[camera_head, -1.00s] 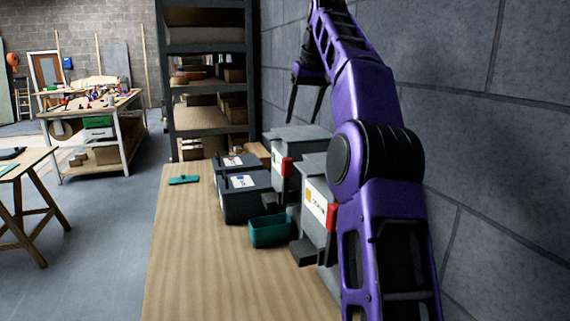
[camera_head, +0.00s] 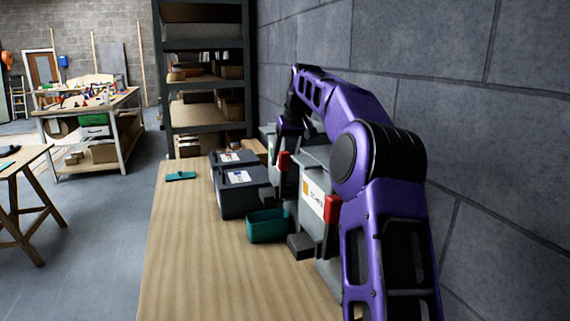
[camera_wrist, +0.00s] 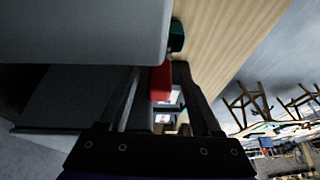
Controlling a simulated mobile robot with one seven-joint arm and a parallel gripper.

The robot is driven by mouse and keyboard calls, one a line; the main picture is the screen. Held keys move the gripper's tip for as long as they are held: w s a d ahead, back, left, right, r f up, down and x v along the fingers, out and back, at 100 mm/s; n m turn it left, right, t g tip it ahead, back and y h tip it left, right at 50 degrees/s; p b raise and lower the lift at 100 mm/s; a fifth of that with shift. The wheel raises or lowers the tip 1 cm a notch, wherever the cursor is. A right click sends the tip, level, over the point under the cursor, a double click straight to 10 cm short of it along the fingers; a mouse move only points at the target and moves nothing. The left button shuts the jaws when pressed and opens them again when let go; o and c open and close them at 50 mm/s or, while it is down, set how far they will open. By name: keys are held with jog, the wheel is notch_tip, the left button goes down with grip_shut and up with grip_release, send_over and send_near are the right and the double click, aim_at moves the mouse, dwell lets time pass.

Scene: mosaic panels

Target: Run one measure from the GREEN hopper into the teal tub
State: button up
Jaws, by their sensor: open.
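Two grey hoppers stand against the wall. The nearer hopper (camera_head: 317,190) has an orange patch on its label and a red lever (camera_head: 332,208). The farther hopper (camera_head: 291,186) is partly hidden and its label colour cannot be read; its red lever (camera_head: 284,161) shows. The open teal tub (camera_head: 267,227) sits on the bench in front of them, beside the nearer hopper's dark spout (camera_head: 300,246). It also shows in the wrist view (camera_wrist: 177,36). My gripper (camera_head: 283,138) is above the farther lever. In the wrist view its open fingers (camera_wrist: 160,72) lie either side of a red lever (camera_wrist: 161,84); contact cannot be told.
Two dark boxes (camera_head: 243,195) with white labels stand left of the hoppers. A flat teal piece (camera_head: 181,176) lies on the bench (camera_head: 200,260), whose front left is clear. The stone wall (camera_head: 460,110) is close on the right; shelves (camera_head: 205,75) stand behind.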

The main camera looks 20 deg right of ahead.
jog(key=shift+x, duration=0.75)
grip_shut()
dwell(0.9)
